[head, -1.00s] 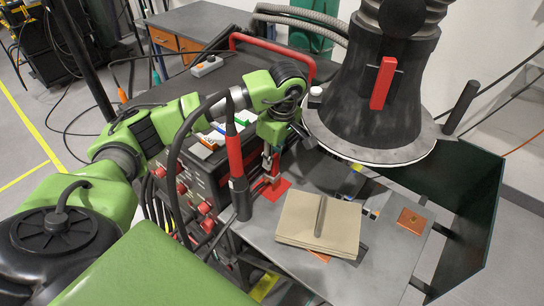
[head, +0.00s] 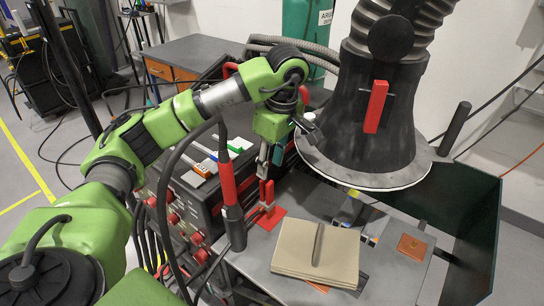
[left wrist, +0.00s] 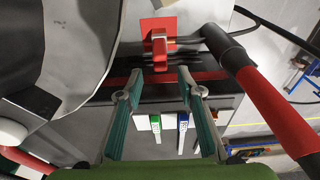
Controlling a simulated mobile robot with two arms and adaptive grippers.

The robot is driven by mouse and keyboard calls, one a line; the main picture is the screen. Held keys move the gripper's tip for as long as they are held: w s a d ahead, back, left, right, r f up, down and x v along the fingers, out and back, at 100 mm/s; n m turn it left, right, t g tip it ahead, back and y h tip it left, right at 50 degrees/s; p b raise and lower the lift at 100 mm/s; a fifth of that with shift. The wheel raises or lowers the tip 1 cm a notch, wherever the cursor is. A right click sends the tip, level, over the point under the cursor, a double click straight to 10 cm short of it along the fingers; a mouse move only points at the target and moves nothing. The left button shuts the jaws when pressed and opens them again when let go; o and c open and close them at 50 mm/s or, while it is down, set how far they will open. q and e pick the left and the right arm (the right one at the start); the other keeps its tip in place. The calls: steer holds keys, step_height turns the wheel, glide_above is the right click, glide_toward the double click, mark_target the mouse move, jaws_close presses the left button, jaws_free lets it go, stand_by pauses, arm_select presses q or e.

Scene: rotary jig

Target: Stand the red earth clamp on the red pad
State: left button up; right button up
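The red earth clamp (head: 267,193) stands upright on the red pad (head: 277,211), at the left end of the grey worktop. In the left wrist view the clamp (left wrist: 160,45) is on the pad (left wrist: 150,25), near the top middle. My left gripper (head: 268,168) is just above the clamp, pointing down. Its fingers are apart and empty in the left wrist view (left wrist: 161,78), with the clamp beyond their tips and no visible contact. My right gripper is in neither view.
A red and black torch (head: 231,190) stands close left of the clamp. The large dark extraction hood (head: 365,130) hangs close right of my left gripper. A copper plate (head: 412,246) lies farther right.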

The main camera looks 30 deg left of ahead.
arm_select(q)
steer(key=shift+d+r, duration=0.2)
steer(key=shift+r, duration=1.4)
